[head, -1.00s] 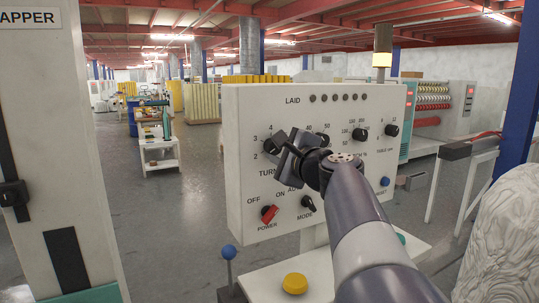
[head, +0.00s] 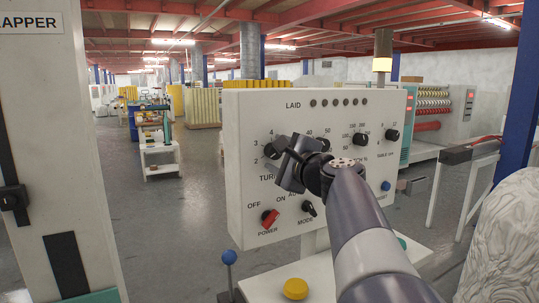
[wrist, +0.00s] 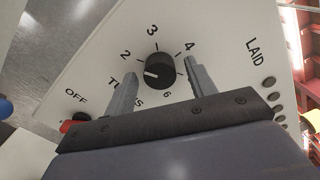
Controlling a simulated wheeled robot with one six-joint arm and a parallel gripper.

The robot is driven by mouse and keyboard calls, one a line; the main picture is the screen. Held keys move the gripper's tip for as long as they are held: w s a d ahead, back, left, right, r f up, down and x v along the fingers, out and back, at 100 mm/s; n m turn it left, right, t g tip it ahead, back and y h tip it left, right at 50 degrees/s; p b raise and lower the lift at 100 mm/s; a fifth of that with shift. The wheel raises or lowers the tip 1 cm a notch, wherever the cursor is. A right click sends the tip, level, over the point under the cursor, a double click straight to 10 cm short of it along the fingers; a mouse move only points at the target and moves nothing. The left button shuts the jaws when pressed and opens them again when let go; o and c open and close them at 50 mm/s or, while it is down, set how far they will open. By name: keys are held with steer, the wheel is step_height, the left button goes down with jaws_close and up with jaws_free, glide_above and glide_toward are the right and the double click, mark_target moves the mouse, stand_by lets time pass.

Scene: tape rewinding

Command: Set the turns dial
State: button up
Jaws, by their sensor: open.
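The turns dial (wrist: 160,70) is a round black knob on the white control panel (head: 240,195), with 2, 3, 4 and 6 printed around it and TURNS beside it. In the wrist view its white pointer mark faces left, slightly below the 2. My gripper (wrist: 160,68) is open, with one finger on each side of the dial; a gap shows on both sides, and I cannot tell any contact. In the head view my gripper (head: 284,163) is in front of the panel's left part and hides most of the dial.
A red power switch (head: 269,218) and a mode knob (head: 309,208) are below the dial. More black knobs (head: 360,139) are to the right, under the row of LAID lamps (head: 338,102). A yellow button (head: 295,289) and blue-topped lever (head: 229,257) stand below the panel.

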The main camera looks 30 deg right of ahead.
steer(key=s, duration=1)
steer(key=shift+s+d+b, duration=0.15)
steer(key=shift+s+b, duration=0.15)
steer(key=shift+b, duration=0.15)
steer(key=w+p, duration=0.1)
steer(key=w, duration=1)
steer(key=shift+s, duration=0.1)
